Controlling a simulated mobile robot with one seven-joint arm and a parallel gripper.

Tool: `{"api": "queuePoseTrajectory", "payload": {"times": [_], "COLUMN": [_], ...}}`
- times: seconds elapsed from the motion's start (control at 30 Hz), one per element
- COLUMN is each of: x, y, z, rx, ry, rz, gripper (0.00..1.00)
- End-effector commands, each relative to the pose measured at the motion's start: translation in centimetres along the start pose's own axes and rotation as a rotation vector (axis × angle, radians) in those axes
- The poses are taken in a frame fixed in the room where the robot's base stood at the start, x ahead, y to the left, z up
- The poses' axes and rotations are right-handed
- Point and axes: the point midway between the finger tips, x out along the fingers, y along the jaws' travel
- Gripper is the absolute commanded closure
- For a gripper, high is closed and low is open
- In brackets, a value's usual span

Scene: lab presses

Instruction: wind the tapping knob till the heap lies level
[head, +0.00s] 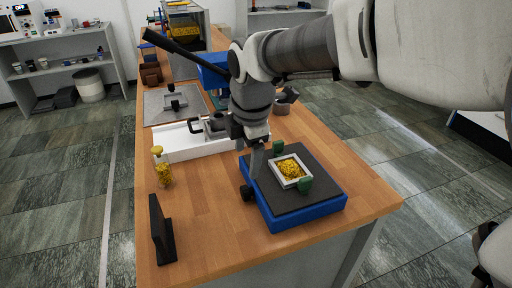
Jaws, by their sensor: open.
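A low blue tapping unit (290,219) with a dark grey top stands at the right front of the wooden table. On its top lies a square white frame (304,167) holding a heap of yellow granules (289,169). The heap's surface looks uneven, but it is small in view. A small black knob (246,192) sticks out of the unit's left side. My gripper (254,174) points down just above the knob, open; whether it touches the knob I cannot tell. My arm hides the unit's back left corner.
A yellow-filled jar (164,172) and a black upright plate (161,232) stand to the left. A white tray (186,153) lies behind my gripper. A blue press with a dark lever (172,39) stands further back. The table's front left is mostly clear.

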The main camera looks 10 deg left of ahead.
Motion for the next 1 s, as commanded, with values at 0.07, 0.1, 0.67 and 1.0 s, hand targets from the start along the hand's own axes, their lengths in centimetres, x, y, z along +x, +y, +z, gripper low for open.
{"api": "queuePoseTrajectory", "payload": {"times": [0.07, 0.1, 0.67, 1.0], "x": [-1.1, -1.4, -2.1, -1.1], "y": [0.1, 0.0, 0.5, 4.0], "z": [0.0, 0.0, -0.5, -4.2], "rx": [0.0, 0.0, -0.008, -0.049], "ry": [0.0, 0.001, -0.003, -0.166], "rz": [0.001, 0.0, -0.027, -0.238], "gripper": [0.19, 0.19, 0.19, 0.19]}}
